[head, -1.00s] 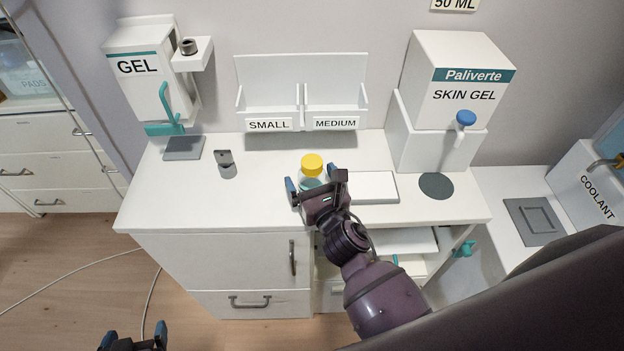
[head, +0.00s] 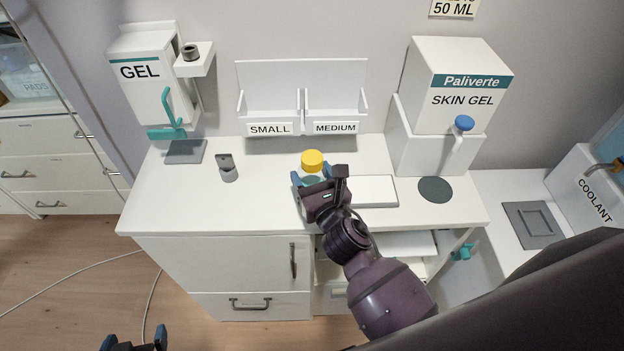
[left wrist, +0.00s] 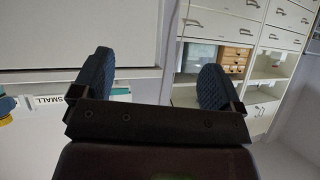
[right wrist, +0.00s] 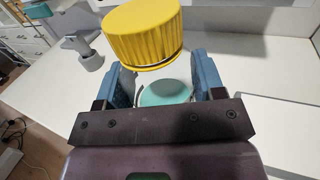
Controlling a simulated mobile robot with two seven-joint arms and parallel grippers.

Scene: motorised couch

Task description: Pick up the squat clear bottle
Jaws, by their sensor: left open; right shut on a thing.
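The squat clear bottle (head: 310,180) with a yellow cap (head: 312,160) stands upright on the white counter (head: 270,209), with teal contents inside. In the right wrist view the ribbed yellow cap (right wrist: 145,33) sits above the teal contents (right wrist: 165,93). My right gripper (head: 319,184) has its blue fingers on both sides of the bottle below the cap and is shut on it. The gripper hides part of the bottle's body and base. My left gripper (head: 133,338) is open and empty, low at the front left, away from the counter. Its two fingers show apart in the left wrist view (left wrist: 150,82).
A GEL dispenser (head: 140,72) and a skin gel dispenser (head: 463,100) stand at the back. SMALL and MEDIUM bins (head: 302,125) are behind the bottle. A small grey holder (head: 229,174) is left of it, and a flat white slab (head: 375,190) right. The counter's front left is free.

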